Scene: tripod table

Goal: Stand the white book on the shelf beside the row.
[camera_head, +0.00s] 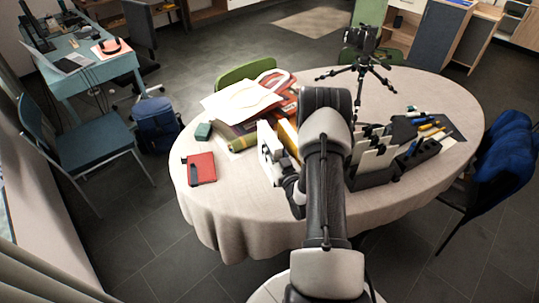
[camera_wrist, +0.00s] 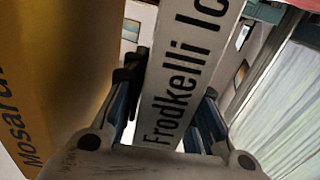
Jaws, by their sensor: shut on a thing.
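The white book (camera_wrist: 190,60), its spine lettered "Frodkelli Ic", is between the two fingers of my gripper (camera_wrist: 168,92) in the wrist view. My gripper is shut on it. A yellow book (camera_wrist: 50,70) stands close by on the left in that view. In the head view the white book (camera_head: 268,148) is upright, left of my arm. The yellow book (camera_head: 289,136) is just right of it. My arm hides much of that spot, including most of the gripper. I cannot tell a shelf or whether the white book's lower edge touches anything.
The table's front left is clear. A chair with blue cloth (camera_head: 507,145) stands right.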

